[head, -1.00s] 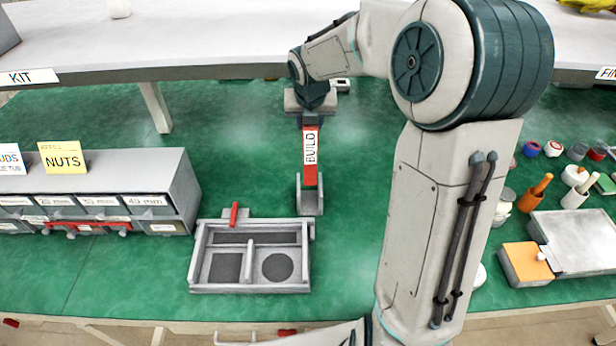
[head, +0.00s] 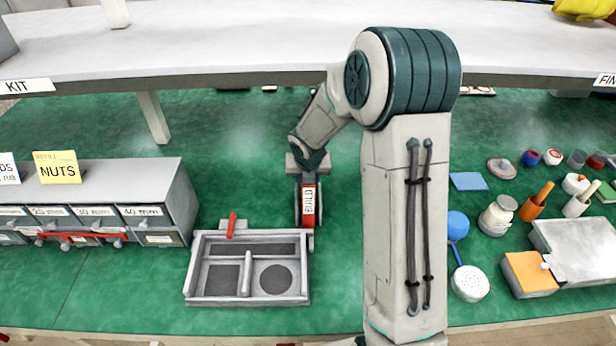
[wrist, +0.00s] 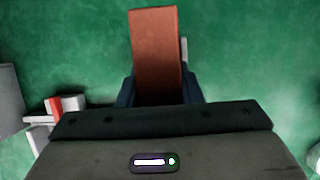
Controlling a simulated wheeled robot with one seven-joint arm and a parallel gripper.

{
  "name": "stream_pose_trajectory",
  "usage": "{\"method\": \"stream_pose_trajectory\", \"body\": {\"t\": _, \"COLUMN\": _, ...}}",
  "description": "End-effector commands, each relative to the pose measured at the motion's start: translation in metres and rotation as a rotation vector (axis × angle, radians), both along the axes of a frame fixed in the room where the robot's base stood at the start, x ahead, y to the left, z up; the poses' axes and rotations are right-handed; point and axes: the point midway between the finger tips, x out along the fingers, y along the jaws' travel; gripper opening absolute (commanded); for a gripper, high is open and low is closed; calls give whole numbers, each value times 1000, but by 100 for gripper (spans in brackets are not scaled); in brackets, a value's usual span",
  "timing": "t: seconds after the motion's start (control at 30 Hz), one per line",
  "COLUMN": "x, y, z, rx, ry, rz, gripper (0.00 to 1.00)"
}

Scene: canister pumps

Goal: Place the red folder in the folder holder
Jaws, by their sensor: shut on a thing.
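The red folder (head: 309,219) has a white BUILD label and stands upright beneath my gripper (head: 309,178). My gripper is shut on the folder's upper part. In the wrist view the folder (wrist: 155,45) shows as a brown-red slab between the dark fingers of my gripper (wrist: 160,92). The grey folder holder (head: 298,203) shows as narrow walls on both sides of the folder, which looks lowered between them. A thin pale strip beside the folder in the wrist view may be a holder wall. I cannot tell whether the folder touches the holder's bottom.
Labelled drawers (head: 95,215) are at the left. Jars, tools and an orange block (head: 528,275) are at the right. A raised shelf (head: 250,45) runs behind.

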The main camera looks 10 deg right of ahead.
Motion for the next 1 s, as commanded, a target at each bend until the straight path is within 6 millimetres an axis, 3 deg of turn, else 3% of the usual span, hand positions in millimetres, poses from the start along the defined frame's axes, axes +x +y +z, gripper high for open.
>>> {"method": "stream_pose_trajectory", "body": {"t": 0.23, "x": 0, "y": 0, "z": -2, "rx": 0, "ry": -1, "rz": -1, "gripper": 0}}
{"method": "stream_pose_trajectory", "body": {"t": 0.27, "x": 0, "y": 0, "z": -3, "rx": 0, "ry": 0, "rz": -1, "gripper": 35}}
{"method": "stream_pose_trajectory", "body": {"t": 0.33, "x": 0, "y": 0, "z": -2, "rx": 0, "ry": 0, "rz": -1, "gripper": 54}}
{"method": "stream_pose_trajectory", "body": {"t": 0.73, "x": -1, "y": -1, "z": 6, "rx": 0, "ry": -3, "rz": -2, "gripper": 54}}
{"method": "stream_pose_trajectory", "body": {"t": 1.0, "x": -19, "y": 2, "z": 53, "rx": 0, "ry": -6, "rz": -4, "gripper": 54}}
